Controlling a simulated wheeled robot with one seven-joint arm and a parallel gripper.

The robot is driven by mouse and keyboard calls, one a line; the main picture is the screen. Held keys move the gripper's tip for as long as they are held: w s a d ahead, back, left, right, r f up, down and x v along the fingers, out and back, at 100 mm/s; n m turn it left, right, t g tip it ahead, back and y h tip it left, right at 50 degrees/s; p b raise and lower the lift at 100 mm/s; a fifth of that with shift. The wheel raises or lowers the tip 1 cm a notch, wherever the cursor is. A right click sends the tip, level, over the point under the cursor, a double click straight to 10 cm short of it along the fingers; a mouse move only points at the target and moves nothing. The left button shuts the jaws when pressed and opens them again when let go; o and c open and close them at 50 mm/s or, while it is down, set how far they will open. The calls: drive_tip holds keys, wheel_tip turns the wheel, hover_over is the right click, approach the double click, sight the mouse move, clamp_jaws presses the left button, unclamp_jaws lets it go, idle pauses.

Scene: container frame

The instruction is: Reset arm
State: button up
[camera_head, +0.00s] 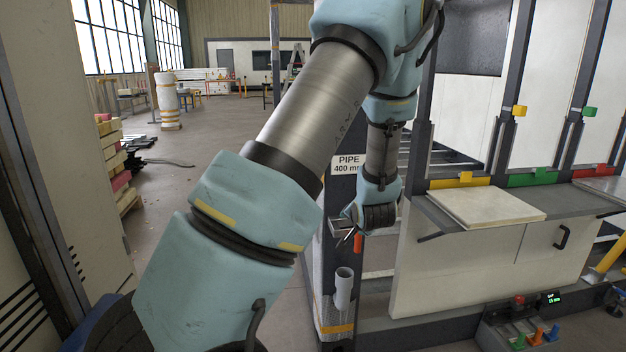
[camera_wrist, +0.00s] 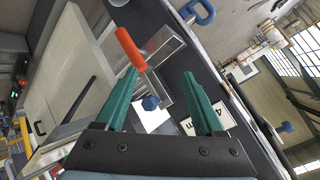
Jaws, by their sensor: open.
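My gripper (camera_head: 346,234) hangs at the end of my teal and steel arm, beside a dark post with a "PIPE 400 mm" label (camera_head: 348,164). In the wrist view its two green fingers (camera_wrist: 160,74) are spread apart, with nothing held between them. An orange-handled metal clamp (camera_wrist: 130,48) lies beyond the fingertips; its orange handle (camera_head: 358,243) also shows just below the gripper in the head view. I cannot tell how close the fingers are to the clamp. My arm hides part of the post and the frame behind.
A grey pipe (camera_head: 344,288) stands low on the post. To the right, a pale panel (camera_head: 485,206) lies on a shelf with yellow, green and red holders. A control box (camera_head: 524,318) sits low right. Stacked boards (camera_head: 112,165) stand left. Open floor lies behind left.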

drive_tip(key=s+a+r+n+g+p, duration=0.1)
drive_tip(key=s+a+r+n+g, duration=0.2)
drive_tip(key=s+a, duration=0.7)
drive_tip(key=s+a+r+n+g+p, duration=0.1)
drive_tip(key=s+a+r+n+g, duration=0.3)
drive_tip(key=s+a, duration=0.5)
wheel_tip(320, 180, up, 2)
drive_tip(key=s+g, duration=0.2)
drive_tip(key=shift+s+a, duration=0.3)
drive_tip(key=shift+a, duration=0.05)
